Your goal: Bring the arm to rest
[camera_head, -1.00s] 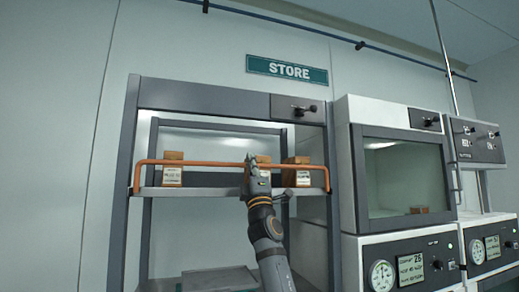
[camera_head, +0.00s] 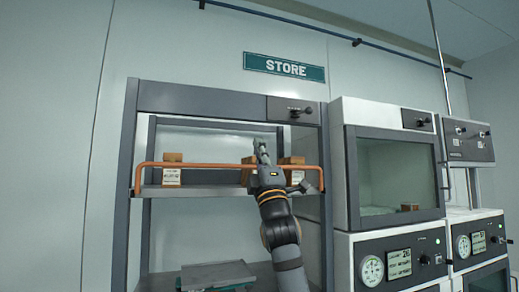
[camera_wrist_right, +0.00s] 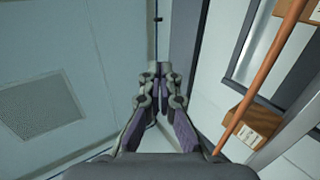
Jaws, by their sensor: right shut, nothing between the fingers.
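My right gripper (camera_head: 261,148) is raised in front of the store shelf, fingers pointing up. Its fingers are shut with nothing between them; the wrist view shows the closed fingertips (camera_wrist_right: 160,76) against wall and ceiling. My right arm comes up from the bottom and crosses in front of the orange rail (camera_head: 205,165). The gripper partly hides the middle box (camera_head: 247,172). Whether it touches the rail cannot be told. My left gripper is not in view.
Labelled boxes stand on the shelf at left (camera_head: 172,171) and right (camera_head: 292,174). The grey store frame (camera_head: 200,98) surrounds them. A grey slab (camera_head: 217,275) lies below. A white cabinet (camera_head: 345,165) with a glass front stands to the right. The wall at left is clear.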

